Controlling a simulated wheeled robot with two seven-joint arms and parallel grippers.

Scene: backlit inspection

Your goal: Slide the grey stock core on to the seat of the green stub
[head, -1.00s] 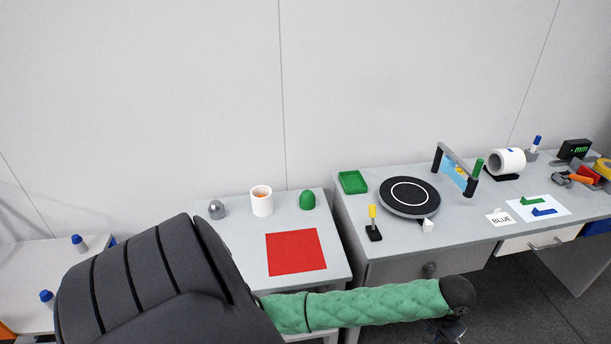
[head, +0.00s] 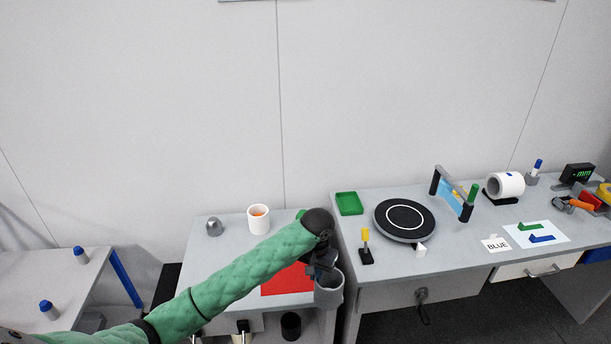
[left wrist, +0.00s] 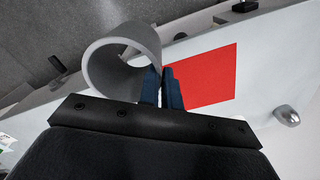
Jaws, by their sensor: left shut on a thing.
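My left gripper (head: 322,270) is shut on the wall of the grey stock core (head: 329,290), a wide hollow tube. It holds the core off the table, near the front right corner of the small table's red mat. In the left wrist view the core (left wrist: 105,62) shows its open bore, with its wall at the blue fingertips (left wrist: 161,80). My right gripper is out of view.
The red mat (head: 280,283), white cup (head: 258,219) and grey dome (head: 213,227) are on the small table. Right desk: green tray (head: 349,204), black turntable (head: 404,220), yellow-topped post (head: 365,247), white roll (head: 505,187). A gap separates the tables.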

